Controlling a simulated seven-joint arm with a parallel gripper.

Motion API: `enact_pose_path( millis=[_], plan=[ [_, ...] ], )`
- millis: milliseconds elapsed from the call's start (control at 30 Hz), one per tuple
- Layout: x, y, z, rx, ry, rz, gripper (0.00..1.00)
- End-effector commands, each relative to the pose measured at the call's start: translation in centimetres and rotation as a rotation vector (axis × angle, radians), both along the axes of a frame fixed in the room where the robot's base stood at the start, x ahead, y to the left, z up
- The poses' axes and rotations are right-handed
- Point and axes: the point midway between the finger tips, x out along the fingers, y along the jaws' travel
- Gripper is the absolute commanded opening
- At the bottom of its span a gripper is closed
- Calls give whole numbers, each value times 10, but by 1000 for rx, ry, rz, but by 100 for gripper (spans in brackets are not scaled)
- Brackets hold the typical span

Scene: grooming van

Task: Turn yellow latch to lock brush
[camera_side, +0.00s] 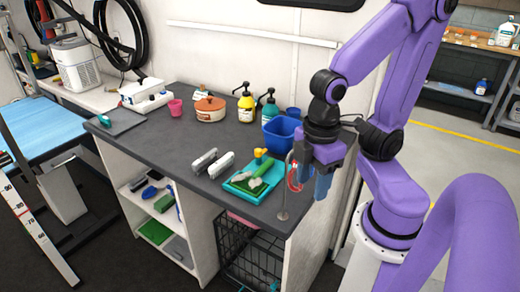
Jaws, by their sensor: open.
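The yellow latch (260,153) stands up at the back edge of a teal tray (234,188) on the dark counter. A green brush (251,185) lies in the tray, with pale grey pieces beside it. I cannot tell whether the latch touches the brush. My gripper (312,183) points down at the counter's right end, to the right of the tray and apart from the latch. It is open, and I see nothing held in it. Its fingertips are partly unclear at this size.
A thin metal post (286,185) with a red loop (294,178) stands between tray and gripper. A blue bin (281,134) is behind the latch. Pump bottles (246,104) stand at the back.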

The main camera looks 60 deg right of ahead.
Motion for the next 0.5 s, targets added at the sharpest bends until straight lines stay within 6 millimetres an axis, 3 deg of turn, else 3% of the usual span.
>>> enact_pose_path(
  millis=[267,500],
  plan=[
    [72,0,14,-8,-1,-77,51],
    [144,-26,24,-16,3,-139,51]
  ],
)
